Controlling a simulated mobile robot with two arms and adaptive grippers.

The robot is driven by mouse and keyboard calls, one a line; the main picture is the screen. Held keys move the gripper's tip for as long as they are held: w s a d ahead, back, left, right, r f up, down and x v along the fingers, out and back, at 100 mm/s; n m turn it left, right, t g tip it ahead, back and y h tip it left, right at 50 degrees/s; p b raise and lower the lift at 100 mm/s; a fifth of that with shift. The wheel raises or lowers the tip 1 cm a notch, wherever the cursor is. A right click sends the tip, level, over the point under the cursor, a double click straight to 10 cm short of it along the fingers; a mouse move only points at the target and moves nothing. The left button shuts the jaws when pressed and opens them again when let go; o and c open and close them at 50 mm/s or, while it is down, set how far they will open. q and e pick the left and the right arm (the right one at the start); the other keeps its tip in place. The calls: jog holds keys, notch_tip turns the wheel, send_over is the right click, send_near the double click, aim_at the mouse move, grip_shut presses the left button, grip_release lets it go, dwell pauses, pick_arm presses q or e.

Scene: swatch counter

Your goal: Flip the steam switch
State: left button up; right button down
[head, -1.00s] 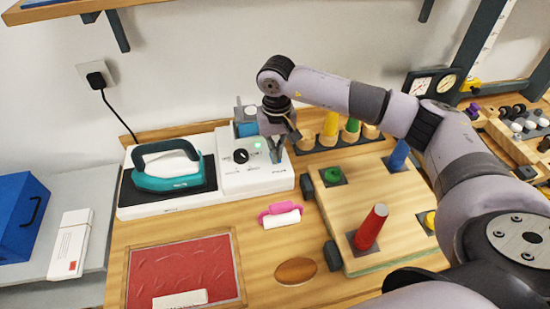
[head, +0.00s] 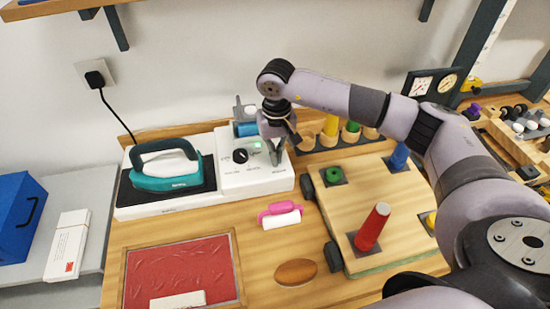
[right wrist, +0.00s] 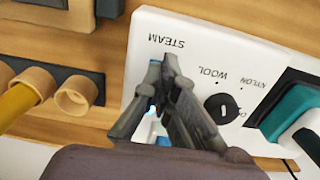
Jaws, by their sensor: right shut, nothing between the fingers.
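The white iron station (head: 230,178) stands at the back left of the bench, and its control panel also shows in the right wrist view (right wrist: 235,60). The STEAM label (right wrist: 167,41) shows there, just past my fingertips. The steam switch itself is hidden by my fingers, so I cannot tell its position or whether I touch it. My right gripper (head: 277,158) is shut and empty, low over the panel's right end; its fingertips (right wrist: 165,68) show in the right wrist view. My left gripper is not in view.
A black dial (head: 240,156) and a green light (head: 257,145) sit left of my right gripper. A teal iron (head: 168,168) rests on the station. A wooden peg board (head: 350,205) and pink roller (head: 281,209) lie nearer. Wooden cups stand behind on the right.

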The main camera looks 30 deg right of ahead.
jog(key=shift+s, duration=0.1)
jog(key=shift+r+p, duration=0.55)
jog(key=shift+r, duration=0.25)
jog(key=shift+r+p, duration=1.05)
jog(key=shift+r, duration=1.5)
